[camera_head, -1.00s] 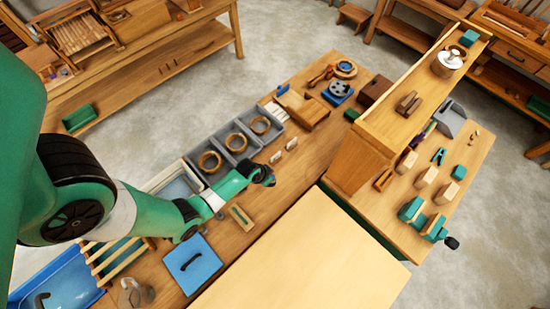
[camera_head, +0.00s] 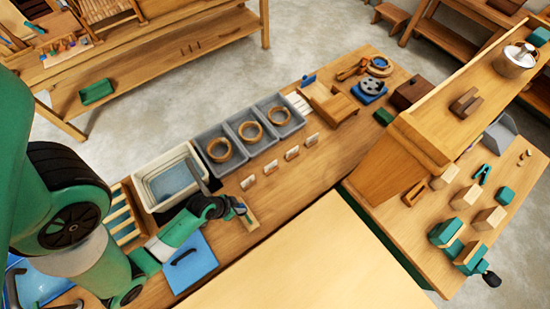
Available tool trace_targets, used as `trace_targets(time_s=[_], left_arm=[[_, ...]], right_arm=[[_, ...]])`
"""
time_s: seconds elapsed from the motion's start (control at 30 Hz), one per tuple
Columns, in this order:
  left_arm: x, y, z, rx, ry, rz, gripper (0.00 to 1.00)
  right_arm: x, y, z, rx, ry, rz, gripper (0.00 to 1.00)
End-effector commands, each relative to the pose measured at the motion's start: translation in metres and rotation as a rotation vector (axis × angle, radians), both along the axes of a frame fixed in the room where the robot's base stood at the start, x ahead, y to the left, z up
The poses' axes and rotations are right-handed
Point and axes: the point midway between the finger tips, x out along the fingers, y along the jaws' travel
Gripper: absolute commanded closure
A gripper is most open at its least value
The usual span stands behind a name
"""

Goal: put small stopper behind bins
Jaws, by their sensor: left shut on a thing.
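My left gripper (camera_head: 236,207) is low over the bench, in front of the bins. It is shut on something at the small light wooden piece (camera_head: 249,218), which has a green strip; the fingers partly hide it. I cannot tell for certain whether this piece is the small stopper. The bins stand in a row: a white tub (camera_head: 149,203) and grey bins holding wooden rings, such as the near grey bin (camera_head: 203,141) and the far one (camera_head: 294,106). My right gripper is not in view.
Small label cards (camera_head: 270,167) stand in front of the bins. A blue board (camera_head: 193,262) lies at the near side and a slatted wooden rack (camera_head: 121,215) beside the tub. A wooden box (camera_head: 335,105) stands beyond the bins. A raised wooden shelf (camera_head: 415,140) blocks the right.

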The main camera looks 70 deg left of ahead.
Motion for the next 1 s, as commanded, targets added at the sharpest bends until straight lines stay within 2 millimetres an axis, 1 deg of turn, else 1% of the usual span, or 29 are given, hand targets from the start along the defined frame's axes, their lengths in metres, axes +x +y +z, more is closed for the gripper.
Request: trace_targets(time_s=[0.03, 0.23, 0.3, 0.4, 0.5, 0.67, 0.77, 0.9, 1.0], left_arm=[[0.017, 0.003, -0.009, 0.003, -0.003, -0.011, 1.0], [0.066, 0.012, -0.031, 0.002, -0.004, -0.004, 1.0], [0.077, 0.014, -0.055, 0.001, -0.001, -0.002, 1.0], [0.093, 0.017, -0.073, 0.001, -0.002, 0.0, 1.0], [0.102, 0.019, -0.079, 0.0, 0.0, 0.001, 1.0], [0.105, 0.02, -0.08, -0.001, 0.0, 0.002, 1.0], [0.112, 0.021, -0.092, 0.0, 0.0, 0.001, 1.0], [0.112, 0.021, -0.116, -0.001, 0.002, 0.002, 1.0], [0.112, 0.021, -0.12, -0.001, 0.0, 0.002, 1.0]], right_arm=[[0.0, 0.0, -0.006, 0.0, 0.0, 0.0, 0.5], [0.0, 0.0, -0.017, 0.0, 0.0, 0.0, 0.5], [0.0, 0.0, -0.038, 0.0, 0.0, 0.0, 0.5], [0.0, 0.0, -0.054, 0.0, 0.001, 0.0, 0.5], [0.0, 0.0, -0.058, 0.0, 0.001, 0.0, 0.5], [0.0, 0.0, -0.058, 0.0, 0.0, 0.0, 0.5], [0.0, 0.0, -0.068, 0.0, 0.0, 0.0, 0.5], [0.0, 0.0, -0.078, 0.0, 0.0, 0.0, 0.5], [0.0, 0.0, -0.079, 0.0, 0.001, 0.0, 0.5]])
